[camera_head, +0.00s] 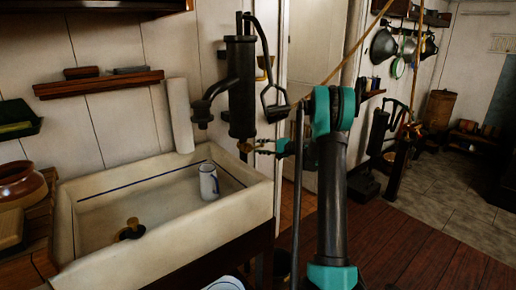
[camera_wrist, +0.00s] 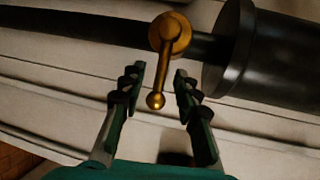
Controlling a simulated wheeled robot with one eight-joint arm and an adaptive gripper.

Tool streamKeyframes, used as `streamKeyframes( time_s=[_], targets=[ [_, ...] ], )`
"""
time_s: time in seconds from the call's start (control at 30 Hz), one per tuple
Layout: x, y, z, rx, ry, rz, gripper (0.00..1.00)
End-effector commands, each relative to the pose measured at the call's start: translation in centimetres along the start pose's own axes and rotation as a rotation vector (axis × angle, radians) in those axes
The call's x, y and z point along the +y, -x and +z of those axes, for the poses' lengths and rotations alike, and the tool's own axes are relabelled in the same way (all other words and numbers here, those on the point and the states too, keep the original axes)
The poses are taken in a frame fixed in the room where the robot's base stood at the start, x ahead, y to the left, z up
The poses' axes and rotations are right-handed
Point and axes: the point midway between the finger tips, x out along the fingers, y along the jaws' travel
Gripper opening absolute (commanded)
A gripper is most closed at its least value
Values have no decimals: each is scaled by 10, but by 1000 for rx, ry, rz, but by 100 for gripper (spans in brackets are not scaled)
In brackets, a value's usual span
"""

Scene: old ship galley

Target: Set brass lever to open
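The brass lever (camera_wrist: 164,64) sits on a black pipe or rod in the wrist view, with a round hub at the top and a ball-tipped handle hanging down. In the head view the brass lever (camera_head: 245,147) shows small at the base of the black hand pump (camera_head: 241,88). My gripper (camera_wrist: 157,72) is open, with one finger on each side of the lever's handle and gaps on both sides. In the head view my gripper (camera_head: 283,147) reaches left toward the pump's lower end. Its fingers are hard to make out there.
The pump stands over a pale sink (camera_head: 160,245) holding a white mug (camera_head: 208,181) and a brass plug (camera_head: 132,226). The pump's black handle (camera_head: 275,104) hangs just above my gripper. A wooden shelf (camera_head: 98,84) is on the wall. Open wooden floor lies right.

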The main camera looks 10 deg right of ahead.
Motion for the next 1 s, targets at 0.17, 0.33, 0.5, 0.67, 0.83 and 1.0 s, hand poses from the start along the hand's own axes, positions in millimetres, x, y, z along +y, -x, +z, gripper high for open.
streamKeyframes(
  time_s=[0.17,0.33,0.5,0.67,0.83,1.0],
  targets=[
    [0,-14,0,-1,0,0,32],
    [0,-16,0,0,0,0,32],
    [0,-16,0,0,0,0,29],
    [0,-16,0,0,0,0,9],
    [0,-16,0,0,0,0,0],
    [0,-16,0,0,0,0,0]
  ],
)
